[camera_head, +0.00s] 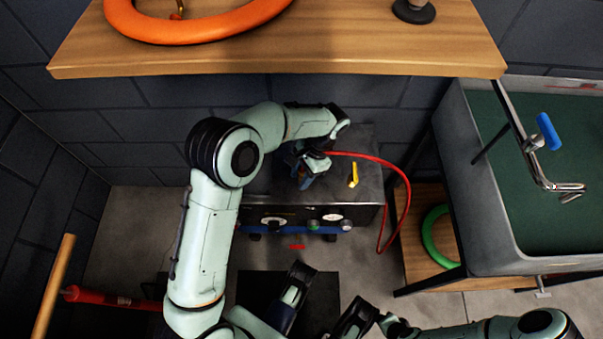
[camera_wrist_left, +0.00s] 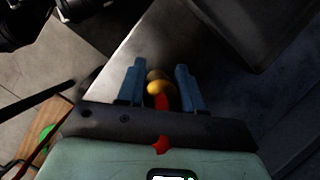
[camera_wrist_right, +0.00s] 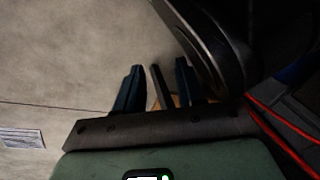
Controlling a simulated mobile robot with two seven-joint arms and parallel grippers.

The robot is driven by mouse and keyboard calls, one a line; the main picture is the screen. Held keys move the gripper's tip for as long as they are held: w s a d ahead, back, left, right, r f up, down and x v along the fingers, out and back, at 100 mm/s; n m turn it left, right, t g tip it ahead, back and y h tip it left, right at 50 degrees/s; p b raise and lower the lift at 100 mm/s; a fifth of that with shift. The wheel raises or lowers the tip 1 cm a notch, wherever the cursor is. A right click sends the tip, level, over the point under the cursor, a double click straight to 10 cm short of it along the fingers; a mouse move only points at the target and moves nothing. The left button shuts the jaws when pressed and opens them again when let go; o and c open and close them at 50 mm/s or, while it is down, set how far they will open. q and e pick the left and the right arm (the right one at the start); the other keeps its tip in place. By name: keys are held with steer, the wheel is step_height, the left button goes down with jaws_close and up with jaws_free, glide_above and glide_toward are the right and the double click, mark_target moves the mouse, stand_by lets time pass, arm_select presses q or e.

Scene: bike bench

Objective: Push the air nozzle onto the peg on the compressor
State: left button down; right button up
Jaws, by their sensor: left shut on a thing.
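The compressor (camera_head: 262,178) is a dark grey box with dials and a blue strip on its front, below the wooden shelf. My left gripper (camera_head: 306,178) is over its top, pointing down. In the left wrist view, the blue fingers (camera_wrist_left: 160,92) are shut on the air nozzle (camera_wrist_left: 157,88), which shows yellow and red between them. A red hose (camera_head: 392,168) runs right from the gripper and loops down. A yellow piece (camera_head: 353,174) stands on the compressor top right of the gripper.
The wooden shelf (camera_head: 280,62) overhangs behind, with an orange ring (camera_head: 190,28) on it. At right is a grey-walled, green-bottomed bin (camera_head: 490,190) with a blue-handled metal rod (camera_head: 548,131). A green ring (camera_head: 430,235) lies on a low wooden board. A red-handled tool (camera_head: 95,297) is at lower left.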

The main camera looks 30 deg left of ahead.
arm_select(q)
steer(key=c, duration=0.6)
jaws_free()
steer(key=shift+c, duration=0.2)
steer(key=shift+w+r, duration=0.1)
steer(key=shift+r, duration=0.1)
steer(key=p+v, duration=0.3)
steer(key=v, duration=1)
steer(key=shift+p, duration=0.3)
arm_select(e)
steer(key=w+r+t, duration=0.1)
steer(key=w+r, duration=0.2)
steer(key=r, duration=0.2)
steer(key=shift+w+a+r, duration=0.25)
steer(key=shift+a, duration=0.2)
